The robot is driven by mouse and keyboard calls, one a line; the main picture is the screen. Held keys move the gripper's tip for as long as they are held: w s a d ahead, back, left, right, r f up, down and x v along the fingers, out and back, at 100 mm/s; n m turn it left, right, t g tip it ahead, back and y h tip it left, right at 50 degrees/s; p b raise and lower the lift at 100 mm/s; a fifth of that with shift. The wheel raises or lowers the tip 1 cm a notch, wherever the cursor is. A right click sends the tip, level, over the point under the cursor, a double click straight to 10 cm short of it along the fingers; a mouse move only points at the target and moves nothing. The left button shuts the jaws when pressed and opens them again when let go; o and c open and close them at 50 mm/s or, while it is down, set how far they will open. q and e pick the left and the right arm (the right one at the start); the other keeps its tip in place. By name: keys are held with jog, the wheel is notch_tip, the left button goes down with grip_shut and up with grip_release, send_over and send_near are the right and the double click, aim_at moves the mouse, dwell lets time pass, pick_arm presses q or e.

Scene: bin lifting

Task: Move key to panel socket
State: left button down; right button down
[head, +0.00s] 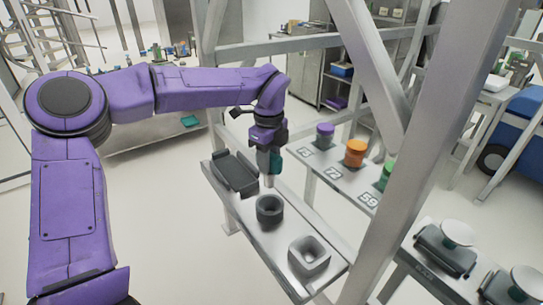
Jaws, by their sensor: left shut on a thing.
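My left gripper (267,146) points down over a narrow grey panel shelf. It is shut on a key (269,164), which has a teal-green body and a pale stem hanging down. The key hangs above and slightly behind a dark round socket (269,209). Its stem looks apart from that socket, though the exact gap is hard to judge. A lighter grey square socket (309,256) sits at the shelf's near end. The jaw tips are small and partly hidden by the key. My right gripper is out of view.
A black tray-like block (235,171) lies at the shelf's far left end. A numbered shelf (335,179) behind holds purple (325,136), orange (355,153) and green (386,176) cylinders. A thick grey slanted post (424,150) stands to the right. White-topped items stand lower right.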

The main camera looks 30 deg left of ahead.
aim_at(269, 186)
pick_arm(q)
notch_tip(269, 186, down, 7)
jog(key=b, duration=0.4)
jog(key=shift+b, duration=0.35)
jog(key=shift+w, duration=0.15)
jog(key=shift+f+b, duration=0.35)
jog(key=shift+b, duration=0.05)
jog(key=shift+f, duration=0.1)
jog(key=shift+f+b, duration=0.65)
jog(key=shift+b, duration=0.05)
jog(key=shift+f+b, duration=1.15)
jog(key=shift+f, duration=0.15)
dwell(0.6)
